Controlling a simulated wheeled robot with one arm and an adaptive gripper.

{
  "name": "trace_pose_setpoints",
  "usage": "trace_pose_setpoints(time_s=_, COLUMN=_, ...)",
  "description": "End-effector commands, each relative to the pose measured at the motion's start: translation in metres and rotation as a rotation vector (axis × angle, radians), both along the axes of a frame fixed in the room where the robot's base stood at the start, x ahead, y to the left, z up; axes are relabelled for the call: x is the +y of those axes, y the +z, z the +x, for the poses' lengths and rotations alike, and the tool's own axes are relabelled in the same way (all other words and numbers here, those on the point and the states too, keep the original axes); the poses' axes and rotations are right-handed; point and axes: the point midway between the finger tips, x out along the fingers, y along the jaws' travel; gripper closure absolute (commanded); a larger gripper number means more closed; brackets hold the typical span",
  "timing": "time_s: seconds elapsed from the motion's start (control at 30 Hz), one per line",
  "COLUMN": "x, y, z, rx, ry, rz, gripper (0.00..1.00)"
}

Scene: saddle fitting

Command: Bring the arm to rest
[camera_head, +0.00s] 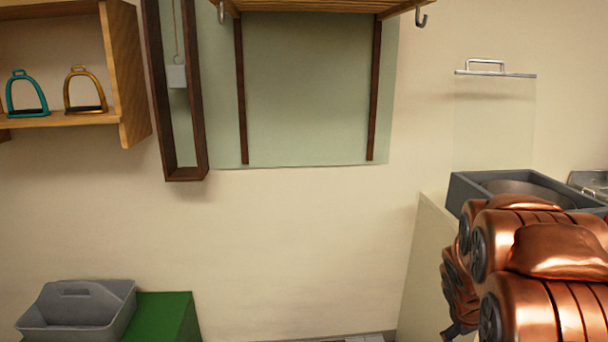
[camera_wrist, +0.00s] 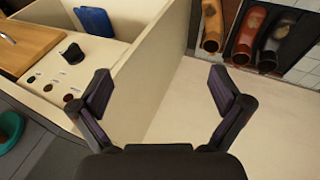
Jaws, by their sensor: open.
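My gripper (camera_wrist: 162,98) shows in the wrist view with its two dark fingers spread wide. Nothing is between the fingers. Behind them are a pale floor and the side of a cream counter (camera_wrist: 161,75). My copper-coloured arm fills the lower right of the head view, folded in several thick links in front of the counter. My gripper is not clearly seen in the head view.
In the head view, a teal stirrup (camera_head: 27,93) and a bronze stirrup (camera_head: 85,90) stand on a wooden shelf (camera_head: 130,75). A grey caddy (camera_head: 78,306) and green box (camera_head: 165,316) are low left. A grey sink (camera_head: 470,186) is beside my arm. Boots (camera_wrist: 245,38) show in the wrist view.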

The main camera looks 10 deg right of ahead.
Motion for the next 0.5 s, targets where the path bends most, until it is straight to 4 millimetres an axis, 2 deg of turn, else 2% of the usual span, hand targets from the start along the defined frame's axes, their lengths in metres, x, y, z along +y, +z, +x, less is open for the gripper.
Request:
trace_pose_setpoints(time_s=0.03, x=0.016, y=0.025, z=-0.008, rx=0.009, ry=-0.008, rz=0.012, gripper=0.00)
trace_pose_setpoints(time_s=0.1, x=0.036, y=0.044, z=-0.023, rx=0.030, ry=-0.028, rz=0.034, gripper=0.00)
trace_pose_setpoints(time_s=0.27, x=0.084, y=0.085, z=-0.057, rx=0.076, ry=-0.058, rz=0.092, gripper=0.00)
trace_pose_setpoints(time_s=0.5, x=0.159, y=0.138, z=-0.121, rx=0.169, ry=-0.077, rz=0.204, gripper=0.00)
